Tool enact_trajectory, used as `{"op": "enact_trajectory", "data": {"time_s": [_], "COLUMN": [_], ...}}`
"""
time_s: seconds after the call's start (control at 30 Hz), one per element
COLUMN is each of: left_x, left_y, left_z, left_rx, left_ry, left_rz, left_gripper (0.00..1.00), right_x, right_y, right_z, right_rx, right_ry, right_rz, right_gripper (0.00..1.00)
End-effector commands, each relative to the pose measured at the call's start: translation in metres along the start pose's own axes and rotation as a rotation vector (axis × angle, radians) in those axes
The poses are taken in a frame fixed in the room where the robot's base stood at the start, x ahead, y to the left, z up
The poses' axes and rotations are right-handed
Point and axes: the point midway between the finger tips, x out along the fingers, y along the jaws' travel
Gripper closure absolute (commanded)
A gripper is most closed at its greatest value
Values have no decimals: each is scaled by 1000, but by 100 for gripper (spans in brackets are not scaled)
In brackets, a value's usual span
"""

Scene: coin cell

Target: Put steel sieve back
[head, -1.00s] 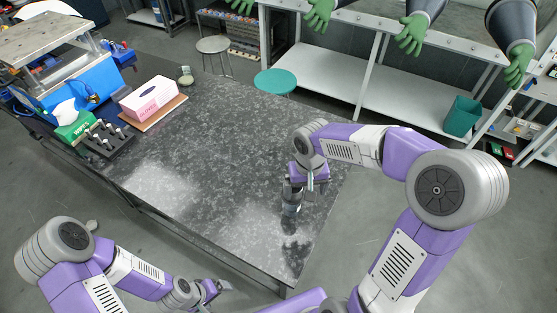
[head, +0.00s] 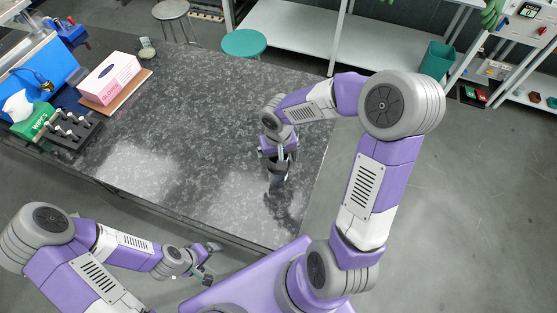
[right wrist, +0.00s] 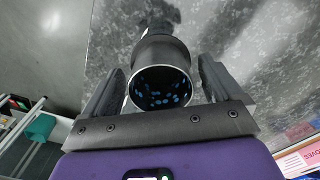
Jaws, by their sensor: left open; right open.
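A dark, open-topped metal cylinder (right wrist: 160,82), which looks like the steel sieve, stands between the fingers of my right gripper (right wrist: 165,95) in the right wrist view. Small blue spots show inside it; I cannot tell whether they are holes or pieces. The right gripper's fingers are open on either side of it. In the head view my right gripper (head: 279,163) points down at the table near its right front corner, with the cylinder (head: 277,186) partly hidden below it. My left gripper (head: 207,268) is open and empty, off the table's front edge.
The speckled dark table (head: 190,120) is largely clear in the middle. A teal stool (head: 244,44) stands behind the table.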

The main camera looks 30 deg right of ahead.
Motion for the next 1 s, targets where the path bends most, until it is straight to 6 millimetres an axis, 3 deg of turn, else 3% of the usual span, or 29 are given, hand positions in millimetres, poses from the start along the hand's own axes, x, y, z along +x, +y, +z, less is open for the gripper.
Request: {"op": "enact_trajectory", "data": {"time_s": [0.1,0.53,0.77,1.0], "left_x": [0,0,-1,-5], "left_y": [0,0,0,2], "left_z": [0,0,0,0], "left_rx": [0,0,0,0], "left_ry": [0,0,0,0], "left_rz": [0,0,0,0], "left_gripper": [9,9,9,9], "right_x": [0,-1,-4,-43], "right_y": [0,0,0,0], "right_z": [0,0,-1,-2], "right_rx": [0,0,0,2], "right_ry": [0,1,2,8], "right_rz": [0,0,0,-1], "right_gripper": [9,73,73,73]}}
